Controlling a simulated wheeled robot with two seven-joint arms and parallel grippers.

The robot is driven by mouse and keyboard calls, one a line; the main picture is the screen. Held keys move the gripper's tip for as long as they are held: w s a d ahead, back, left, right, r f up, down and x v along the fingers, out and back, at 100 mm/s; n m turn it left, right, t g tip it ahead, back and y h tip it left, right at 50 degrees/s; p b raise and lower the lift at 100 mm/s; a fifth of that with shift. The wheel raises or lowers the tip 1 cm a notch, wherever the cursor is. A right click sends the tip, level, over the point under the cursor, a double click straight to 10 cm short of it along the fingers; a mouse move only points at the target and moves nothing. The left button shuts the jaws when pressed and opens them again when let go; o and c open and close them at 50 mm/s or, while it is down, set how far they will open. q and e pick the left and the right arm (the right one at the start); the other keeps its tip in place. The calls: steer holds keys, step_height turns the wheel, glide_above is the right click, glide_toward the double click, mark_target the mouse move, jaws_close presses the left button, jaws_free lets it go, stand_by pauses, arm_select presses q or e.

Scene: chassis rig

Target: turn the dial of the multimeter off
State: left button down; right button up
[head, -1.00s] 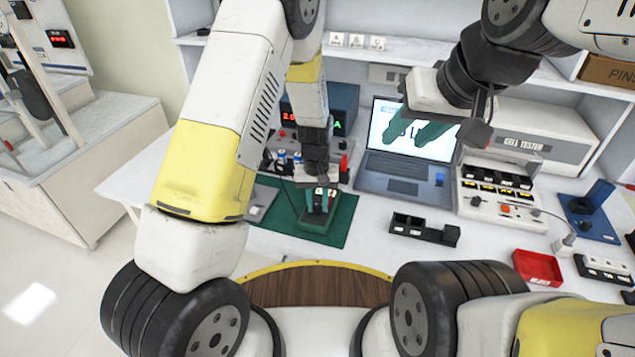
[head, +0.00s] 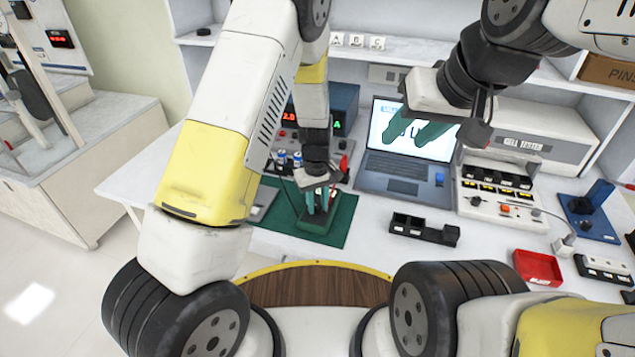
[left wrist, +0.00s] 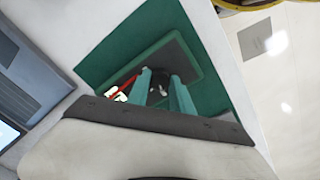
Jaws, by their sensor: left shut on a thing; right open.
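The multimeter (left wrist: 185,60) has a dark face and green casing and lies on a green mat (head: 343,217), also in the left wrist view (left wrist: 110,45). My left gripper (head: 319,205) points down over the multimeter. In the left wrist view its teal fingers (left wrist: 168,88) are shut around the small dark dial (left wrist: 156,92) on the face. The fingers hide part of the dial, so its setting cannot be read. My right gripper (head: 418,130) is open and empty, raised in front of the laptop.
A laptop (head: 405,165) stands behind the mat, with a power supply (head: 345,108) to its left. A black tray (head: 425,230), a red bin (head: 538,267) and the cell tester (head: 530,140) are to the right. Bare table lies right of the mat.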

mark_target(317, 206)
arm_select(q)
steer(key=c, duration=1.1)
jaws_free()
steer(key=shift+r, duration=0.15)
step_height(317, 206, up, 8)
steer(key=shift+f, duration=0.2)
